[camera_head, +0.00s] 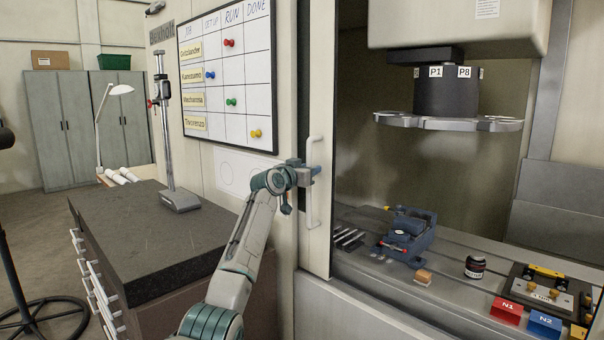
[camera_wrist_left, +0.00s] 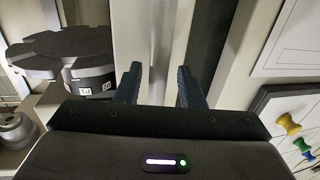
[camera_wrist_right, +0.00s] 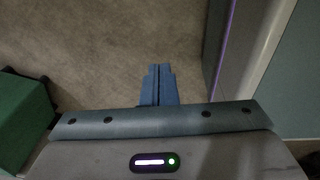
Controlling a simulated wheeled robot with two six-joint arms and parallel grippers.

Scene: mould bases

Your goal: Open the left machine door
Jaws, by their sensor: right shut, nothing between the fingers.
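The left machine door (camera_head: 318,250) is a pale panel, and the machine's interior shows open to its right. Its white vertical bar handle (camera_head: 314,215) stands near the door's edge. My left gripper (camera_head: 314,171) is at the handle's middle height. In the left wrist view the two blue fingers of my left gripper (camera_wrist_left: 160,85) are apart, with the white handle (camera_wrist_left: 160,45) showing between them. Contact cannot be told. My right gripper (camera_wrist_right: 160,72) shows only in the right wrist view, shut and empty above the floor.
A whiteboard (camera_head: 250,75) hangs left of the door. A dark granite table (camera_head: 140,240) with a height gauge (camera_head: 163,110) stands at the left. Inside the machine are a tool carousel (camera_head: 445,122), a blue vise (camera_head: 407,238) and several small parts.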

